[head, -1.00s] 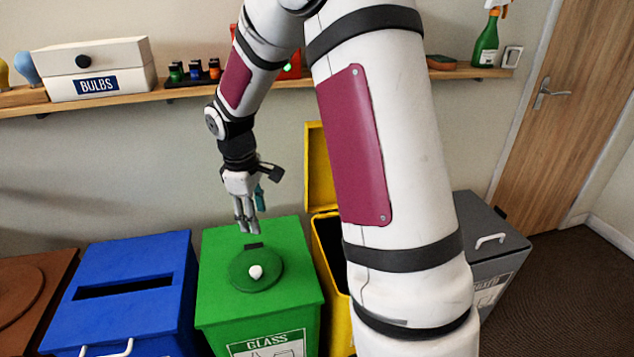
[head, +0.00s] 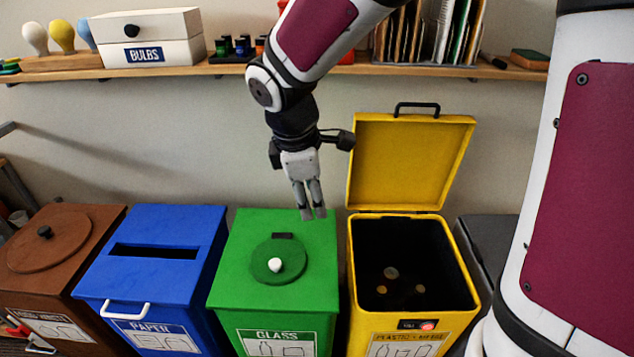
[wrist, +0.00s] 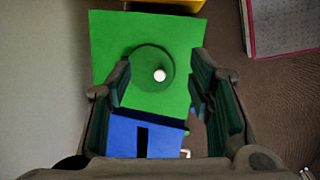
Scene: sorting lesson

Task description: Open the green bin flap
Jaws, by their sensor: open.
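The green bin (head: 230,295), labelled GLASS, stands in the middle of the row. Its round green flap (head: 262,262) lies shut on the lid, with a white knob (head: 275,265) on it and a small dark hinge at its back edge. My gripper (head: 313,215) is open and empty, pointing down above the back right part of the green lid. In the wrist view, the flap (wrist: 145,75) and its white knob (wrist: 160,75) show between the two spread fingers, some way below them. Nothing touches the knob.
The yellow bin (head: 464,268) on the right has its lid (head: 410,160) raised, standing near my gripper. The blue paper bin (head: 190,225) and the brown bin (head: 95,225) stand left. A shelf (head: 190,70) with a bulbs box (head: 170,50) runs along the wall behind.

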